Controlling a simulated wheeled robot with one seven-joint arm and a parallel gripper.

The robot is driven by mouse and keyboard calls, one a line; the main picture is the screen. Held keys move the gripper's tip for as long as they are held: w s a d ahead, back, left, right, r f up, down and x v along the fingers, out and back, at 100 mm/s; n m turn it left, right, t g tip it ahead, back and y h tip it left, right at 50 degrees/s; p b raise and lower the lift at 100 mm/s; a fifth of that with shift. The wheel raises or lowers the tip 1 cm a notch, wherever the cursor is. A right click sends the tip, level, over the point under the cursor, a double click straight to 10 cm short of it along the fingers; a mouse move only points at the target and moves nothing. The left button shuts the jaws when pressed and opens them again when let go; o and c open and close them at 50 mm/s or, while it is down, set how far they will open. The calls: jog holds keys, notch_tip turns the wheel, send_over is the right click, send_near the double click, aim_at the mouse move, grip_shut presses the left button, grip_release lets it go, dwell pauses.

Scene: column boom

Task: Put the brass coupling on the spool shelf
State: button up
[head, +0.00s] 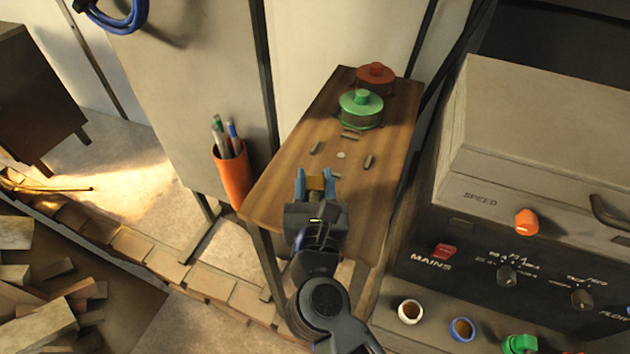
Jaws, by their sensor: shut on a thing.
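The brass coupling (316,184) is a small golden-brown piece held between the blue fingertips of my gripper (315,182). My gripper is shut on it, over the near half of the wooden spool shelf (268,190). I cannot tell whether the coupling touches the shelf or hangs above it. A green spool (360,108) and a red-brown spool (376,77) stand at the shelf's far end. Several small blocks and a pale round spot (341,155) are on the wood between the green spool and my gripper.
A grey machine (540,150) with knobs stands close on the right. An orange pen cup (232,172) is at the shelf's left edge. Several ringed cups and fittings (410,312) are at the lower right. Wood pieces (40,325) lie at the lower left.

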jog(key=shift+f, duration=0.1)
jog(key=shift+f, duration=0.15)
jog(key=o, duration=1.1)
jog(key=shift+o, duration=0.2)
jog(key=shift+r, duration=0.35)
jog(key=s+b, duration=0.2)
jog(key=s, duration=1)
jog(key=shift+d, duration=0.3)
jog(key=shift+d+f, duration=0.1)
